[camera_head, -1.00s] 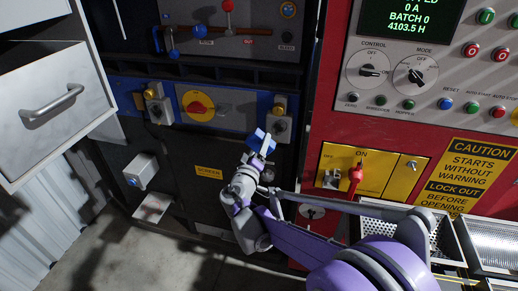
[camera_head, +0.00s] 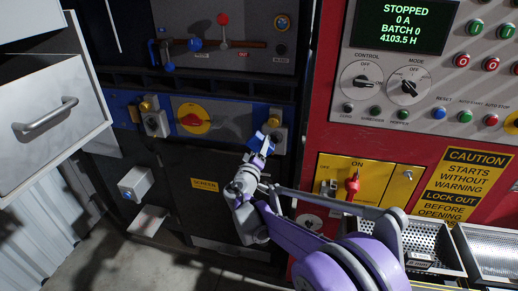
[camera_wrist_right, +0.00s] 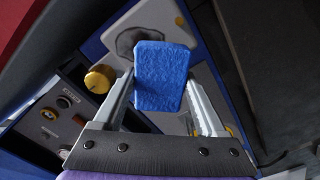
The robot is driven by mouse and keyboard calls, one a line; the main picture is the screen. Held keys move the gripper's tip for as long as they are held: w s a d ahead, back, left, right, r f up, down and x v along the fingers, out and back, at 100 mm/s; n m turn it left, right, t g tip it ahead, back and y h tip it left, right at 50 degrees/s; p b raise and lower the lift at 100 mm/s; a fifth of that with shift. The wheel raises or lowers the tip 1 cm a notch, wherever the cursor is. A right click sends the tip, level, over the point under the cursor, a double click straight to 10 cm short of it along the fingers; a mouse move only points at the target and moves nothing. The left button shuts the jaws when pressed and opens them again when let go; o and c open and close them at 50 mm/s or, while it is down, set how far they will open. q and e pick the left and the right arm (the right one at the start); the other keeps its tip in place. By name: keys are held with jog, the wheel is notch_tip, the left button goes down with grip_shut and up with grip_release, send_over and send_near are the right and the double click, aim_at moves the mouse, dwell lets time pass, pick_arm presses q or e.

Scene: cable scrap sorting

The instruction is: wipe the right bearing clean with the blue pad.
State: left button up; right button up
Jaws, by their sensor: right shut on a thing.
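The blue pad (camera_head: 259,143) is held in my right gripper (camera_head: 258,160), just left of and in front of the right bearing (camera_head: 278,134), a grey block with a yellow cap. The pad covers part of the bearing in the head view. In the right wrist view the pad (camera_wrist_right: 161,78) sits between the two fingers of the gripper (camera_wrist_right: 163,95). Beyond it is the grey bearing face (camera_wrist_right: 174,25) with a dark grimy patch (camera_wrist_right: 133,38) at the pad's upper left. I cannot tell if the pad touches it. My left gripper is not in view.
A similar left bearing (camera_head: 155,122) and a red rotary switch on a yellow disc (camera_head: 192,119) share the blue beam. A red control cabinet (camera_head: 325,120) with a red-handled switch (camera_head: 352,184) stands to the right. An open drawer (camera_head: 45,115) juts out at left.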

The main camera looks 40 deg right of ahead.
aim_at(269, 149)
jog(key=shift+x, duration=0.95)
dwell(0.4)
jog(key=shift+s+d+p, duration=0.2)
jog(key=shift+s+d, duration=0.4)
jog(key=shift+s, duration=0.2)
jog(key=shift+s+d+p, duration=0.15)
jog(key=shift+s+d, duration=0.4)
jog(key=shift+s, duration=0.25)
jog(key=shift+s+d, duration=1.2)
jog(key=shift+s, duration=0.1)
jog(key=shift+p, duration=0.4)
jog(key=shift+w+a+r, duration=0.1)
jog(key=shift+w+a, duration=0.55)
jog(key=shift+w, duration=0.2)
jog(key=shift+w+a, duration=0.65)
jog(key=shift+w, duration=0.15)
jog(key=shift+w+a+p, duration=0.35)
jog(key=shift+w+a, duration=0.7)
jog(key=shift+w, duration=0.25)
